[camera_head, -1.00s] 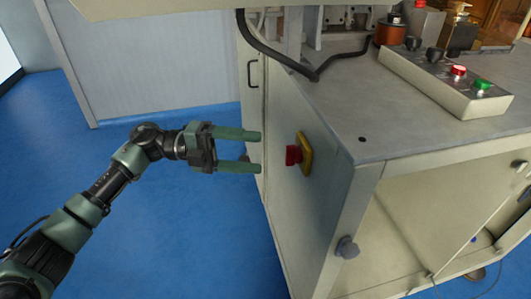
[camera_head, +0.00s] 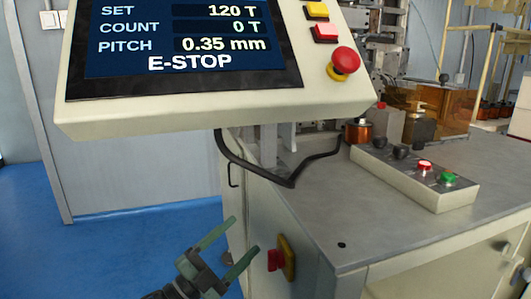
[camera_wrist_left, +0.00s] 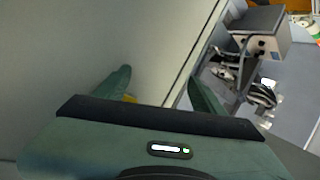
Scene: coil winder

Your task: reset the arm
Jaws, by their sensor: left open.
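My left gripper (camera_head: 222,243) is at the bottom of the head view, left of the coil winder cabinet. Its two green fingers are spread apart with nothing between them. A red rotary switch on a yellow plate (camera_head: 287,258) sits on the cabinet's side, just right of the fingers and apart from them. In the left wrist view the open fingers (camera_wrist_left: 160,92) point along a pale panel; a bit of yellow shows behind the left finger. My right gripper is not in view.
The display panel (camera_head: 190,112) reads E-STOP and carries a red mushroom button (camera_head: 345,60). A control box (camera_head: 415,180) with red and green buttons sits on the grey worktop (camera_head: 330,215). A black cable (camera_head: 250,172) hangs below the panel. Blue floor (camera_head: 110,250) is clear at left.

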